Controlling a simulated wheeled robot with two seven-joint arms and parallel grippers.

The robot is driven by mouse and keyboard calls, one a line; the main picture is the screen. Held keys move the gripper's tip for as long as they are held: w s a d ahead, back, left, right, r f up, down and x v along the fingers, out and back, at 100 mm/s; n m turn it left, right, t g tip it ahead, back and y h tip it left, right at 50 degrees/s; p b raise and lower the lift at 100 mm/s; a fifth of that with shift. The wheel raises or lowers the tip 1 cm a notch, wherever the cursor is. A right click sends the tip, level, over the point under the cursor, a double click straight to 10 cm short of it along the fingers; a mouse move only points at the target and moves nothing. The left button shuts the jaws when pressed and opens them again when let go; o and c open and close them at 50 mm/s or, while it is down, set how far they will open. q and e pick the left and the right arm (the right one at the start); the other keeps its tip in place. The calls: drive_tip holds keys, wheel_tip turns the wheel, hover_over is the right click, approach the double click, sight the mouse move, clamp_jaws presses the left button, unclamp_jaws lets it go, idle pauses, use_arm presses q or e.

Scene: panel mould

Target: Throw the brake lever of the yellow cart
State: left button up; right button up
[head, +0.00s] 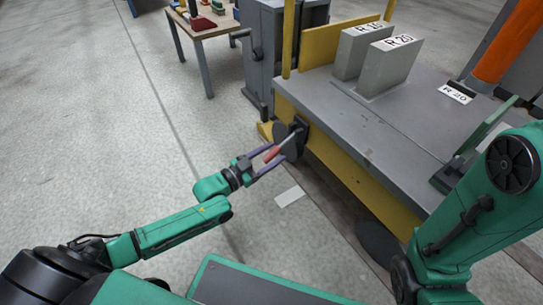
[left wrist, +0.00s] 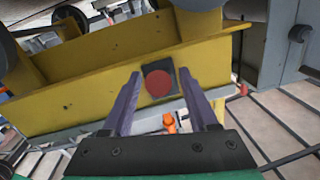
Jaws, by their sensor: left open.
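The yellow cart (head: 345,168) stands right of centre in the head view, with a grey deck on top. Its brake lever (head: 271,153) has a red grip and sticks out from a dark mount on the cart's near side. In the left wrist view the red end of the lever (left wrist: 158,83) shows head-on against a dark plate. My left gripper (head: 272,156) is open, with its two purple fingers (left wrist: 165,95) on either side of the red grip. I cannot tell whether they touch it. My right gripper is not seen clearly.
Grey blocks (head: 386,66) with labels stand on the cart deck. A grey machine (head: 262,50) stands behind the cart, and a table (head: 205,28) with small coloured items is at the back left. The floor (head: 110,130) at left is clear.

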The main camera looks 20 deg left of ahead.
use_arm(q)
clamp_jaws()
idle(1.3)
